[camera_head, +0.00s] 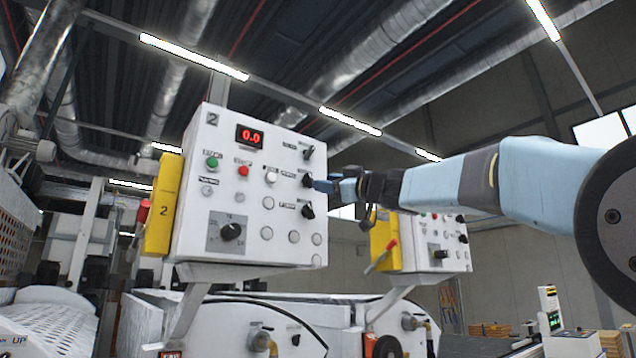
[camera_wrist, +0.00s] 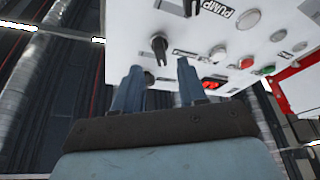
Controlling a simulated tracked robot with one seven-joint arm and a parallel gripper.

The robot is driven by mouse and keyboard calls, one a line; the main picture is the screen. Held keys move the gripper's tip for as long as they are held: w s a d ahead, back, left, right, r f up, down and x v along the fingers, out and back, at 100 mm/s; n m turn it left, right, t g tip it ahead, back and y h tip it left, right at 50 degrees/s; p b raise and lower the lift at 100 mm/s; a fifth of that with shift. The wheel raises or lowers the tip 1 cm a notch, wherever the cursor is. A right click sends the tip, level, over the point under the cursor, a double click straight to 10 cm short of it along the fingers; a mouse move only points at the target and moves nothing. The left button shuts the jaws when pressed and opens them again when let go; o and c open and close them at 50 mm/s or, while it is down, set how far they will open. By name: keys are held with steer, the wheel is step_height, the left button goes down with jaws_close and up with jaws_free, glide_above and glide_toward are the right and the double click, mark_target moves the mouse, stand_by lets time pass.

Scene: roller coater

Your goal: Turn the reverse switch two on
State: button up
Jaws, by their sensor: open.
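The white control panel marked 2 (camera_head: 245,190) faces me in the head view. A column of three black rotary switches runs down its right side: top (camera_head: 307,152), middle (camera_head: 307,181) and bottom (camera_head: 308,211). My gripper (camera_head: 318,186) is at the panel's right edge, close to the middle switch. In the wrist view my gripper (camera_wrist: 160,66) is open and empty. A black switch (camera_wrist: 159,48) stands just beyond and between its fingertips, seemingly the middle one. The label beside it is too small to read; a nearby one reads PUMP (camera_wrist: 218,8).
The panel also carries a red 0.0 display (camera_head: 250,136), green (camera_head: 213,162) and red (camera_head: 244,170) buttons, and a large black dial (camera_head: 231,231). A yellow box (camera_head: 163,205) is on its left side. A second panel (camera_head: 436,242) stands behind, right.

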mark_target(309, 180)
steer(key=shift+x, duration=2.95)
steer(key=shift+c, duration=0.2)
jaws_close()
steer(key=shift+s+d+r, duration=0.1)
